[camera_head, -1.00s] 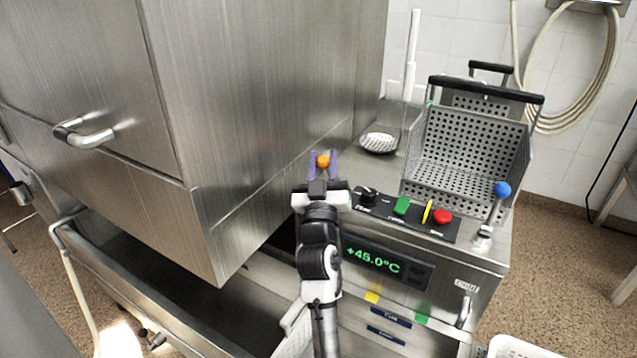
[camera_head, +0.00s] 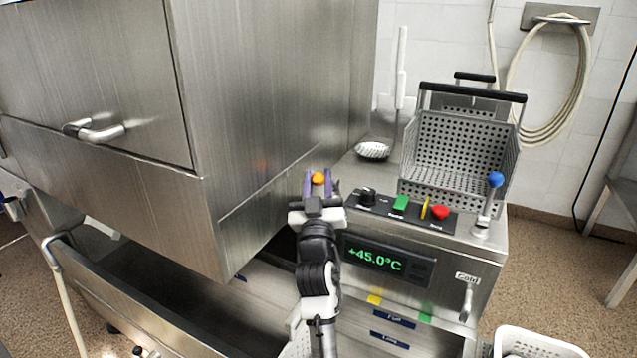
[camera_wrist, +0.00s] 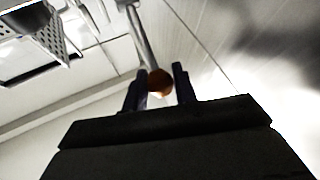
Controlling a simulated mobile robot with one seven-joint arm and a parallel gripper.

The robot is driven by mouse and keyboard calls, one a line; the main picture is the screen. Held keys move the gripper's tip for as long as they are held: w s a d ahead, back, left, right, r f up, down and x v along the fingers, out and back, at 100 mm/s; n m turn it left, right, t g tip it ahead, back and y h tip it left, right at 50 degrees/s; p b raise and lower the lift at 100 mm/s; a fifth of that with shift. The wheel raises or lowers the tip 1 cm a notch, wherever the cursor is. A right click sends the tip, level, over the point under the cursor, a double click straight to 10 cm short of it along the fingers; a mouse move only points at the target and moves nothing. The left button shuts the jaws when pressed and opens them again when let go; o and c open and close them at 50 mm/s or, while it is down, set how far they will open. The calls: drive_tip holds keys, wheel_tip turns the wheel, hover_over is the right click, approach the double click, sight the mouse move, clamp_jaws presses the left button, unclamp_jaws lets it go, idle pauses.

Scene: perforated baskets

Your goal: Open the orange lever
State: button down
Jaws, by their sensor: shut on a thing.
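The orange lever's round knob (camera_head: 318,178) sits between the two purple fingers of my gripper (camera_head: 318,185), near the left end of the control panel. In the wrist view the orange knob (camera_wrist: 159,82) lies between the dark fingertips of my gripper (camera_wrist: 158,85), with a metal rod running up from it. My gripper is shut on the knob. In the head view the rod and base of the lever are hidden behind my gripper.
A blue-knobbed lever (camera_head: 495,181) stands at the right of the panel. A black dial (camera_head: 368,195), green button (camera_head: 400,203) and red button (camera_head: 440,213) are close to my gripper's right. A perforated basket (camera_head: 455,150) stands behind. The steel cabinet (camera_head: 265,90) is close on the left.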

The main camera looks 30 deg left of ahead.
drive_tip(key=shift+a+f, duration=0.15)
drive_tip(key=shift+f, duration=0.2)
drive_tip(key=c, duration=1.2)
unclamp_jaws()
drive_tip(key=shift+w, duration=0.1)
drive_tip(key=shift+r, duration=0.1)
